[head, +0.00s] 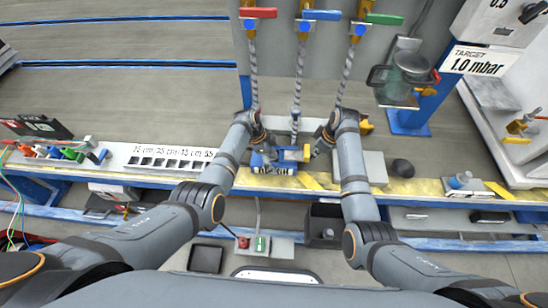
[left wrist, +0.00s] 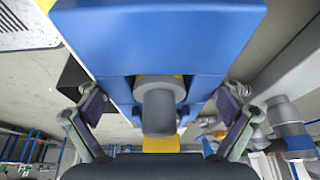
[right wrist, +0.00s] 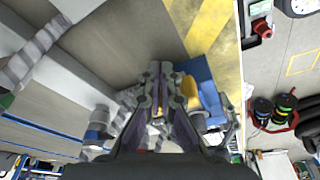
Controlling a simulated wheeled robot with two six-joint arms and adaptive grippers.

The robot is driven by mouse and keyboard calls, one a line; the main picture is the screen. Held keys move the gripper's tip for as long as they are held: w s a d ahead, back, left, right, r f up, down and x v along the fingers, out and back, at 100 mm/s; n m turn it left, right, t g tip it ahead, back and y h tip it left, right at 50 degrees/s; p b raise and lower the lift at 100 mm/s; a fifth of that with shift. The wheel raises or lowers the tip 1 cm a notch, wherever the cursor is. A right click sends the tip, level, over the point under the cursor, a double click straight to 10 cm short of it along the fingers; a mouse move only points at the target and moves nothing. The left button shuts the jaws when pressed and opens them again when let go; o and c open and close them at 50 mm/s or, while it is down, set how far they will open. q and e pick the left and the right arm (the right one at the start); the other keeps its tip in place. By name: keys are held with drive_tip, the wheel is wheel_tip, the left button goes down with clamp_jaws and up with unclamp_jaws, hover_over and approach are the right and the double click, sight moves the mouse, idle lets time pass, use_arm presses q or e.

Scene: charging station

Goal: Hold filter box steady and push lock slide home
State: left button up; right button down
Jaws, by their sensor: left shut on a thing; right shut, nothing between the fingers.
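The blue filter box (head: 262,160) sits on the workbench in the middle of the head view. It fills the top of the left wrist view (left wrist: 160,30). My left gripper (head: 266,146) is shut on the box, with one finger at each side of it. A grey cylinder (left wrist: 158,105) and a yellow part (left wrist: 160,145) show between the fingers. A yellow piece, apparently the lock slide (head: 306,153), is at the box's right end; it also shows in the right wrist view (right wrist: 189,90). My right gripper (right wrist: 159,72) is shut and empty close beside this piece; contact cannot be told.
Hoses (head: 297,85) hang down behind the box from red, blue and green handles. A slotted length rack (head: 165,158) lies left. Yellow-striped bench (head: 425,188) is partly free.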

sight(308, 151)
drive_tip(key=shift+a, duration=1.5)
drive_tip(key=shift+d, duration=0.1)
idle(0.4)
drive_tip(key=shift+d, duration=0.95)
drive_tip(key=w+a+v, duration=0.1)
drive_tip(key=v, duration=0.7)
drive_tip(key=shift+a+r, duration=0.15)
drive_tip(key=shift+a, duration=0.2)
use_arm(q)
drive_tip(key=o, duration=1.1)
drive_tip(key=v, duration=1.2)
